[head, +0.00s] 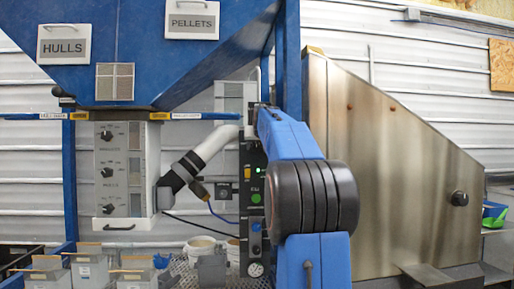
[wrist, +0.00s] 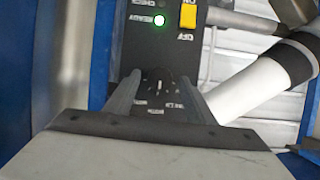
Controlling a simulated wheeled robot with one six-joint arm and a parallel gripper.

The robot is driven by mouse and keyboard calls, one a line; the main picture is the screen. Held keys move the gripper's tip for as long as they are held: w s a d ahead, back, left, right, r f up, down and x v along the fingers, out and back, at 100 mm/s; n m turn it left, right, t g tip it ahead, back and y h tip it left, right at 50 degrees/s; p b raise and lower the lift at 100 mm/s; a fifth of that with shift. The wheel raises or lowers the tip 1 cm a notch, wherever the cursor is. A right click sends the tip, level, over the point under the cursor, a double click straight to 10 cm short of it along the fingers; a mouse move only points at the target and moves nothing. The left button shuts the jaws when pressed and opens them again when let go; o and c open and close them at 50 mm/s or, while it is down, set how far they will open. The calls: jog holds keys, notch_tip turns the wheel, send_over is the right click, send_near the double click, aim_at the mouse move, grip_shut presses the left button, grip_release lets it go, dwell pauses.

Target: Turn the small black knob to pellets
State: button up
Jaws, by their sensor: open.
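The small black knob (wrist: 158,86) is on the black control panel (wrist: 150,45) in the wrist view, where the panel lettering appears upside down. Small labels and white marks lie around the knob; they are too small to read, and I cannot tell its setting. My gripper (wrist: 160,79) is open, with one finger on each side of the knob. I cannot tell whether either finger touches it.
A green light (wrist: 159,20) and a yellow switch (wrist: 187,15) sit near the knob. A pale pipe (wrist: 255,90) runs close at the right. The head view shows a PELLETS sign (head: 194,22), a grey knob box (head: 124,175) and a steel hopper (head: 400,170).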

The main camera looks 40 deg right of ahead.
jog(key=shift+w, duration=0.1)
jog(key=c, duration=1.1)
jog(key=shift+o, duration=0.2)
jog(key=shift+w+a+n+g+h, duration=0.15)
jog(key=shift+n+g+h, duration=0.35)
jog(key=shift+n, duration=0.5)
jog(key=n+h, duration=0.2)
jog(key=n, duration=0.1)
jog(key=shift+a+f+g, duration=0.15)
jog(key=shift+g, duration=0.25)
jog(key=n+h, duration=0.2)
jog(key=n, duration=0.1)
jog(key=shift+w+a+f+n, duration=0.1)
jog(key=shift+f+n, duration=0.1)
jog(key=shift+n, duration=0.1)
jog(key=shift+f+n+h, duration=0.15)
jog(key=shift+n+h, duration=0.55)
jog(key=shift+n, duration=0.8)
